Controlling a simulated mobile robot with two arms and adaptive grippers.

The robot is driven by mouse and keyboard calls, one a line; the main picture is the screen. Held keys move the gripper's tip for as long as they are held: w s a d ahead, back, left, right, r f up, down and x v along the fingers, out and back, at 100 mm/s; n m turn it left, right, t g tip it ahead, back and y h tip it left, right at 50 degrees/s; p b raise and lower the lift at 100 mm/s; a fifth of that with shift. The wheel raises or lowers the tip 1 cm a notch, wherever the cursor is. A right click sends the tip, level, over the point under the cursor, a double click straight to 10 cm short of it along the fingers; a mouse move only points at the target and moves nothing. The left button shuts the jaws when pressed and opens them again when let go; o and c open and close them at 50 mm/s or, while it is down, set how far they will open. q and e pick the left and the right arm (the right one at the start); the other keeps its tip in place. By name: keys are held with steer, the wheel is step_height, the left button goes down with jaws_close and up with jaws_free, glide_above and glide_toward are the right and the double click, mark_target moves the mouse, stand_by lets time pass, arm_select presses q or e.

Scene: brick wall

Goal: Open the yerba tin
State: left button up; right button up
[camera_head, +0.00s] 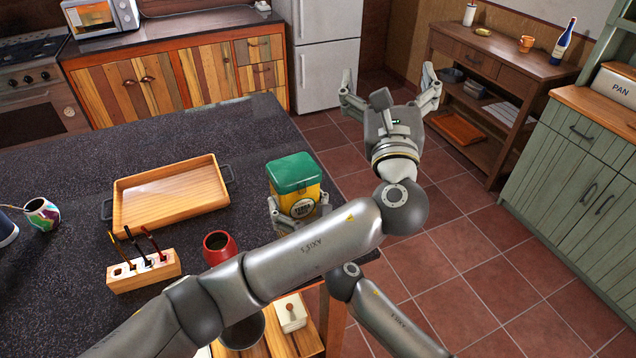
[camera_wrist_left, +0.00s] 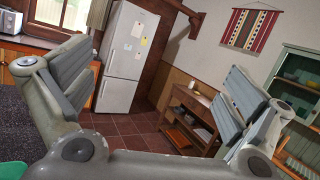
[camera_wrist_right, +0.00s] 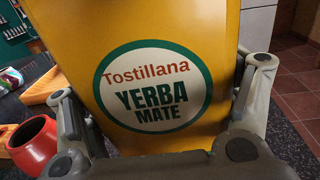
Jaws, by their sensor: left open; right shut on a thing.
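The yerba tin (camera_head: 296,191) is yellow with a green lid (camera_head: 294,171) on top, and stands upright at the right end of the dark counter in the head view. My right gripper (camera_head: 298,208) is shut around the tin's lower body. In the right wrist view the tin's yellow front (camera_wrist_right: 156,88) with its "Yerba Mate" label fills the space between the fingers. My left gripper (camera_head: 390,88) is open and empty, out past the counter's right edge and away from the tin. In the left wrist view its fingers (camera_wrist_left: 150,100) are wide apart, and a bit of green shows at the lower left corner.
On the counter (camera_head: 80,290) are a wooden tray (camera_head: 170,196), a wooden holder with several utensils (camera_head: 143,270), a red cup (camera_head: 219,246) and a colourful mug (camera_head: 42,213). My left forearm crosses in front of the tin. Open floor lies right of the counter.

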arm_select(q)
steer(key=s+a+f+n+g+y, duration=0.2)
steer(key=a+f+n+g+y, duration=0.15)
steer(key=a+f+y, duration=0.35)
steer(key=g+y, duration=0.1)
steer(key=g, duration=0.5)
glide_toward(292, 165)
steer(key=shift+n+t, duration=0.25)
steer(key=x, duration=0.9)
steer(key=shift+a+f, duration=0.1)
steer(key=shift+f, duration=0.4)
steer(key=c, duration=0.9)
steer(key=shift+r, duration=0.2)
steer(key=shift+r, duration=0.95)
